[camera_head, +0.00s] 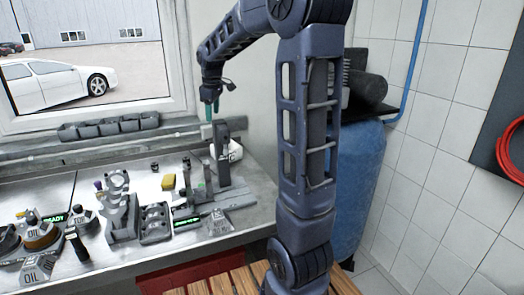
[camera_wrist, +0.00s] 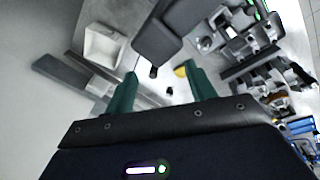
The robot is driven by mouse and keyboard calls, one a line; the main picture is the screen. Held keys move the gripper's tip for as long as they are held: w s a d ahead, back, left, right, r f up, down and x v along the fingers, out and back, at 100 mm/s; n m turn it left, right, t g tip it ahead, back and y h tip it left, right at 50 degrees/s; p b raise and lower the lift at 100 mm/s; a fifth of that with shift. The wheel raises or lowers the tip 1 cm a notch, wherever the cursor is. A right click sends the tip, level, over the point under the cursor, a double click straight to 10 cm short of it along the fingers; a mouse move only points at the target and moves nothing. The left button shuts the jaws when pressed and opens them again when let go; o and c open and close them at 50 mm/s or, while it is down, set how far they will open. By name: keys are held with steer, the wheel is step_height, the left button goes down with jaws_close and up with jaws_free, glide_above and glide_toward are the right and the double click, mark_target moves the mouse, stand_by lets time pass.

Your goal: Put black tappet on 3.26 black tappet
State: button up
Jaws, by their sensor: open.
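My gripper (camera_head: 211,108) is open and empty, pointing down above the back right of the workbench, over a grey upright stand (camera_head: 222,165). In the wrist view its two green fingers (camera_wrist: 160,73) are spread apart. A small black cylinder (camera_head: 155,167), possibly the black tappet, stands on the bench left of the stand. A small dark piece (camera_wrist: 168,91) in the wrist view may be the same one; another dark tip (camera_wrist: 154,72) shows between the fingers at the end of a large grey block. I cannot read a 3.26 label.
A yellow block (camera_head: 169,182) lies near the black cylinder. A grey holder (camera_head: 121,220), a dark tray (camera_head: 155,224) and a green-lit display (camera_head: 187,221) stand toward the front. Grey bins (camera_head: 108,127) line the window ledge. A white rounded object (camera_head: 236,151) is behind the stand.

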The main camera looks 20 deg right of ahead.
steer(key=s+d+f+m+t, duration=0.1)
steer(key=s+d+m, duration=0.1)
steer(key=s, duration=0.8)
steer(key=s+d+f+m, duration=0.1)
steer(key=s+d+m, duration=0.2)
steer(key=s, duration=0.8)
steer(key=s+d+f+m+t, duration=0.1)
steer(key=s+d+f+m, duration=0.1)
steer(key=s+m, duration=0.4)
steer(key=s, duration=0.4)
steer(key=shift+s+d+t, duration=0.15)
steer(key=shift+d+t, duration=0.1)
steer(key=shift+t, duration=0.05)
